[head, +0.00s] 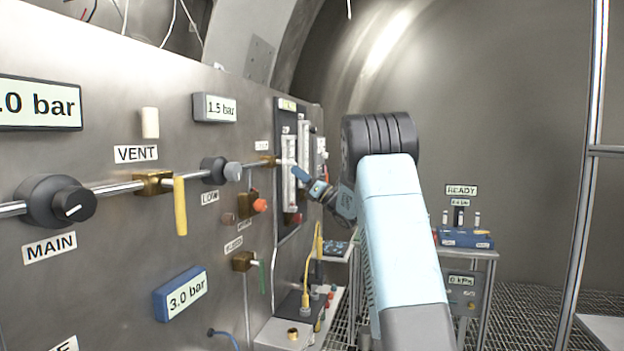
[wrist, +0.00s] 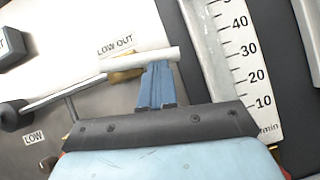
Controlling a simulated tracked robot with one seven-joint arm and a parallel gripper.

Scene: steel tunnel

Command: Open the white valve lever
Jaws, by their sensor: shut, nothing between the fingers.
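A white lever (wrist: 150,56) sits on a brass valve (wrist: 125,75) under the LOW OUT label in the wrist view. It points right, roughly in line with the pipe that comes from the left. In the head view the brass valve (head: 268,160) is small and its lever is hard to make out. My gripper (wrist: 157,70) is shut and empty, with its blue fingertips right at the lever's lower side near its free end; I cannot tell whether they touch. In the head view my gripper (head: 300,175) is in front of the flow gauges.
A scaled flow gauge (wrist: 245,60) stands just right of the lever. The LOW knob (head: 220,171) is to the left on the same pipe. A yellow lever (head: 180,205) hangs further left. Side tables with a blue box (head: 466,239) stand at right.

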